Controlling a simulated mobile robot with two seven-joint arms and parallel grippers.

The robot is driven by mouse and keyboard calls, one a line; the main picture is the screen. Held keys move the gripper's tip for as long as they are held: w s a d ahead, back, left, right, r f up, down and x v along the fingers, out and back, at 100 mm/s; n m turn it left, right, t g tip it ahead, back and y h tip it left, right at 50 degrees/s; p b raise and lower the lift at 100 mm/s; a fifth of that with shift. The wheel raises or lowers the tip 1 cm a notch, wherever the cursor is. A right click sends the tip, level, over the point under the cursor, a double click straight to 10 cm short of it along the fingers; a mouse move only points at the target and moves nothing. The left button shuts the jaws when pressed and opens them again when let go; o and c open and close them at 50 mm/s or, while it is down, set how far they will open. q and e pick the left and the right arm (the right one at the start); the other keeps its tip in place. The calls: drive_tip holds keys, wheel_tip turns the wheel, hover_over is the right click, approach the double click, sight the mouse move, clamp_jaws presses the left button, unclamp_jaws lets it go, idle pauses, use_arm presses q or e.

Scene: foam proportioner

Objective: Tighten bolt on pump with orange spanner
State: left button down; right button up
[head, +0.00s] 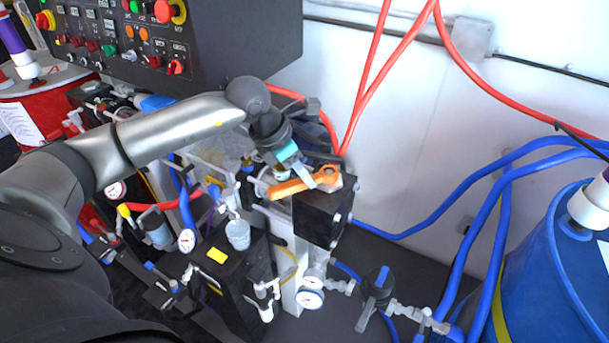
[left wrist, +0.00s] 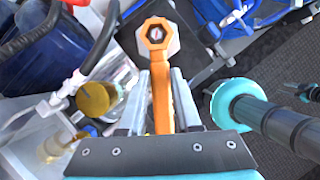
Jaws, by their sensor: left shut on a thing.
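The orange spanner (head: 292,187) is held by my left gripper (head: 304,177) over the black pump block (head: 320,218) in the head view. In the left wrist view the spanner (left wrist: 162,98) runs between the two grey fingers of my left gripper (left wrist: 166,82), which are shut on its handle. Its ring end points away from the gripper, above a pale hexagonal piece (left wrist: 173,45) on the dark block. A small bolt-like shape (left wrist: 156,33) shows inside the ring. I cannot tell whether the ring is seated around it or just above it. My right gripper is not in view.
A control panel (head: 230,35) with coloured buttons hangs at the upper left. Red and blue hoses run close to the pump. Gauges (head: 310,299), valves and a cup (head: 238,234) crowd the area below. A blue drum (head: 550,270) stands at the right.

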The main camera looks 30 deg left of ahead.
use_arm(q)
drive_tip(key=shift+w, duration=0.1)
drive_tip(key=shift+w+a+m+h+b, duration=0.25)
drive_tip(key=shift+a+m+h+b, duration=0.2)
drive_tip(key=shift+m, duration=0.45)
drive_tip(key=shift+w+a+m+g+b, duration=0.25)
drive_tip(key=shift+m+g+b, duration=0.2)
drive_tip(key=shift+m, duration=0.25)
drive_tip(key=shift+w+h, duration=0.1)
drive_tip(key=shift+h, duration=0.15)
drive_tip(key=shift+m, duration=0.3)
drive_tip(key=shift+w+a+m+g+b, duration=0.35)
drive_tip(key=shift+w+m+b, duration=0.1)
drive_tip(key=shift+m, duration=0.35)
